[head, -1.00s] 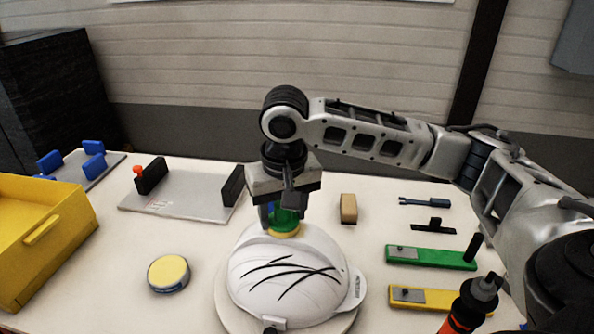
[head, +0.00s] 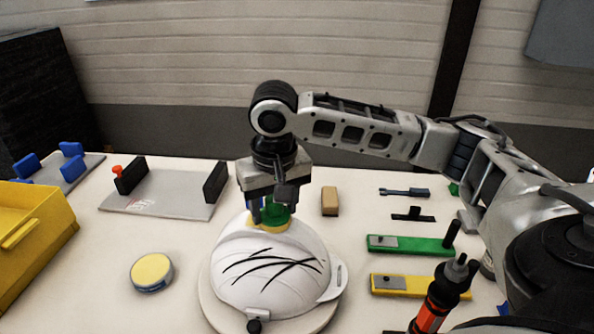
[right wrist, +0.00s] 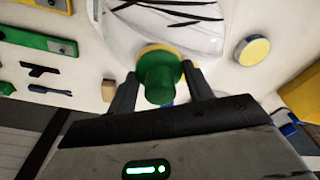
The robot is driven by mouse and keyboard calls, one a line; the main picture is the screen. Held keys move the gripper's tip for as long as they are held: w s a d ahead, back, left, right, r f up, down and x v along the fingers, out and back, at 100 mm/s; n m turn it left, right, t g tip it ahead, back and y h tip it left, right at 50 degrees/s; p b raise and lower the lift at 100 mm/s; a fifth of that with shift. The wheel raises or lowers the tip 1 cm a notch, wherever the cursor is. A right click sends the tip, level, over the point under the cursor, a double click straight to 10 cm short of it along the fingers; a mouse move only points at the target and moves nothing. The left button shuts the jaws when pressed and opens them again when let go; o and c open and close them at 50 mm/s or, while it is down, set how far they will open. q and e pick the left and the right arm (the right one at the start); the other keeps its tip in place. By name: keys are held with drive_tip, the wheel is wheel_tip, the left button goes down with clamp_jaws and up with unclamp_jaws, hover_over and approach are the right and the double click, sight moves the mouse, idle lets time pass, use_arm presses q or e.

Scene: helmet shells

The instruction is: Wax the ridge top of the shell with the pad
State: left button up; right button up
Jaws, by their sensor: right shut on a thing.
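The white helmet shell (head: 255,285) with black scratch-like marks sits on a round pale base (head: 325,310). My right gripper (head: 268,215) is over the shell's far top end, pointing down. It is shut on the green grip of a pad (head: 276,213) with a yellow underside. The pad appears to touch the ridge top, though the contact itself is partly hidden. In the right wrist view the green grip (right wrist: 158,80) is between the two fingers, and the shell (right wrist: 165,30) lies just beyond it. My left gripper does not show.
A round yellow-topped tin (head: 152,271) stands left of the shell. A tan block (head: 330,201), a green bar tool (head: 410,244) and a yellow one (head: 405,285) lie to the right. A yellow bin (head: 30,235) and a grey fixture plate (head: 165,198) are at left.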

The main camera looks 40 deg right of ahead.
drive_tip(key=shift+s+d+r, duration=0.1)
drive_tip(key=shift+s+d, duration=0.6)
drive_tip(key=shift+s, duration=0.1)
drive_tip(key=shift+r, duration=3.95)
drive_tip(key=shift+f, duration=0.1)
